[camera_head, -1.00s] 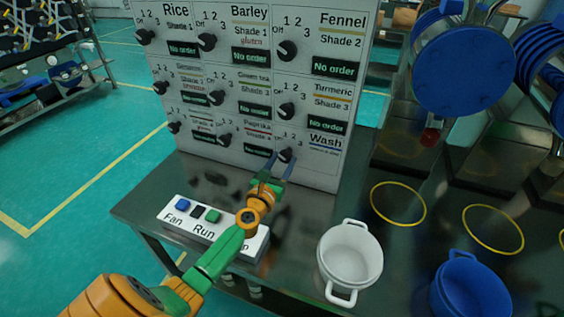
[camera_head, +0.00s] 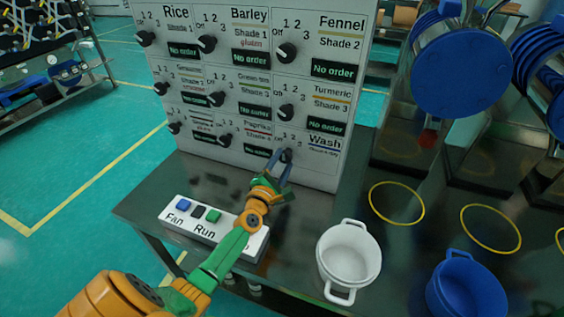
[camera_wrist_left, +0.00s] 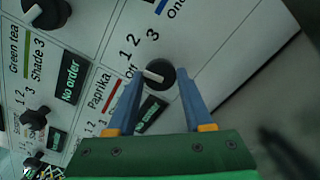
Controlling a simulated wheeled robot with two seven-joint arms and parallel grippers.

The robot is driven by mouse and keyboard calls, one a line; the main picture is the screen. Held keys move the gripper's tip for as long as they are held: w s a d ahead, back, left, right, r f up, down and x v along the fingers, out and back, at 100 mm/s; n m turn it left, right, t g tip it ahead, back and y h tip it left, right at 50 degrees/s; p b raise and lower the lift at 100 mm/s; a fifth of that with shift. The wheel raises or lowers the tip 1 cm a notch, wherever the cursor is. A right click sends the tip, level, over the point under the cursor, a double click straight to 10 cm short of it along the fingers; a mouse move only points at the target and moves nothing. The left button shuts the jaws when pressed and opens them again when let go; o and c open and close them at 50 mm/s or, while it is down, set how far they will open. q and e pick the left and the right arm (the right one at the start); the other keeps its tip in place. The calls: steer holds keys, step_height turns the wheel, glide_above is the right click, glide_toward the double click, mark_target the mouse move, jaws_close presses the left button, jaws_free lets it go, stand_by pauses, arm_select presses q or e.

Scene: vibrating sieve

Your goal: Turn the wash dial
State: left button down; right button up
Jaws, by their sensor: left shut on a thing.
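The wash dial (camera_head: 286,155) is a black knob at the lower right of the white control panel, beside the Wash label. It also shows in the left wrist view (camera_wrist_left: 160,75), with a white pointer mark toward the lettering at its left. My left gripper (camera_head: 281,156) reaches it from the front, its blue fingers one on each side of the knob, shut on it. In the left wrist view the fingertips (camera_wrist_left: 158,80) flank the knob. My right gripper is in neither view.
The panel (camera_head: 235,170) carries several other black dials and "No order" displays. A button box (camera_head: 185,226) sits at the table's front left. A white pot (camera_head: 348,258) and a blue pot (camera_head: 465,285) stand to the right. Blue round sieves (camera_head: 462,70) stand at the right.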

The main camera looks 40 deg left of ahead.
arm_select(q)
steer(key=m, duration=0.5)
steer(key=shift+r, duration=0.1)
steer(key=shift+r+m+p, duration=0.1)
steer(key=shift+m+p, duration=0.2)
stand_by(0.4)
steer(key=shift+c, duration=2.4)
jaws_free()
steer(key=shift+a, duration=0.1)
steer(key=shift+o, duration=1)
steer(key=shift+w+f, duration=0.15)
steer(key=shift+f, duration=0.05)
steer(key=v, duration=0.7)
steer(key=shift+p, duration=0.4)
